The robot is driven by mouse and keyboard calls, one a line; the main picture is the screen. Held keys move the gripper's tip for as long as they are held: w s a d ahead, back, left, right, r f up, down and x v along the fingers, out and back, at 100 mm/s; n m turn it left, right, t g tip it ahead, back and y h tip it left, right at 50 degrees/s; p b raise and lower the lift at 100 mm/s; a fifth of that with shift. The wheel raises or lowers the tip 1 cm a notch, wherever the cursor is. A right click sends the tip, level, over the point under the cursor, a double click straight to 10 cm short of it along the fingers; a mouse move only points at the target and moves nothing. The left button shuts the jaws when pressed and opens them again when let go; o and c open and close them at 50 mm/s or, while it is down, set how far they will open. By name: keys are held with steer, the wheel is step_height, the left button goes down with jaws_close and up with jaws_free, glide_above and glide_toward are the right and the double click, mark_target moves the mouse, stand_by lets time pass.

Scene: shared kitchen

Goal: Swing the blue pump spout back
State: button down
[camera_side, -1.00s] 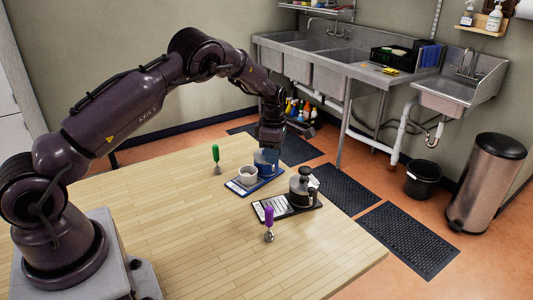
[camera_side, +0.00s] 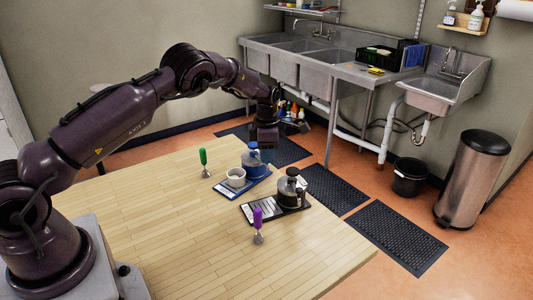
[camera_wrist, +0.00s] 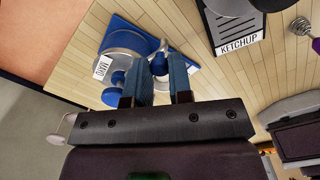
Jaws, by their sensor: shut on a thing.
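The blue pump (camera_side: 254,161) stands on a blue tray (camera_side: 228,193) beside a white cup (camera_side: 236,177). My gripper (camera_side: 264,146) is at the pump's top, on its far right side in the side view. The pump's MAYO label (camera_wrist: 103,68) faces up to the left of the fingers. The fingers hide part of the spout, and the exact contact is not clear.
A dark pump (camera_side: 289,189) stands on a black tray (camera_side: 262,213) with a KETCHUP label (camera_wrist: 240,43). The table's near part is clear.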

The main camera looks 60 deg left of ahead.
steer(key=c, duration=1)
jaws_free()
step_height(320, 180, up, 13)
steer(key=shift+r, duration=0.1)
